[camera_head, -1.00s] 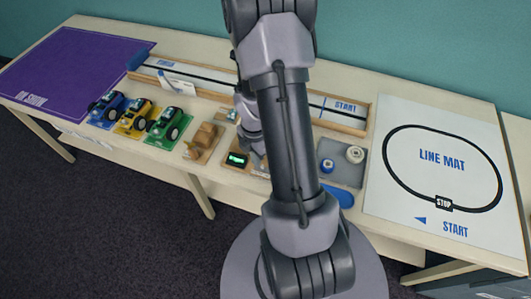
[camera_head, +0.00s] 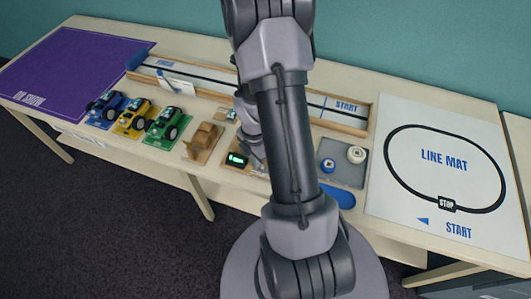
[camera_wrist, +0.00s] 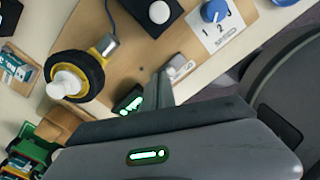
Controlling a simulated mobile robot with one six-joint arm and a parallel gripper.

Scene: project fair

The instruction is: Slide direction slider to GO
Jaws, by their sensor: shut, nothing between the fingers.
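In the wrist view, a tan board carries a small pale plate (camera_wrist: 181,68) with a light raised piece, which may be the direction slider; its lettering is not legible. My gripper (camera_wrist: 163,88) is shut and empty, its tip right beside this plate. I cannot tell whether they touch. In the head view, my gripper (camera_head: 257,151) is low over the table and partly hidden behind my arm, which also hides most of the board.
The tan board also holds a blue speed knob (camera_wrist: 214,11), a white button (camera_wrist: 159,12) and a motor with a black-tyred wheel (camera_wrist: 77,77). A green toy car (camera_head: 164,124) stands left. The line mat (camera_head: 440,185) lies right.

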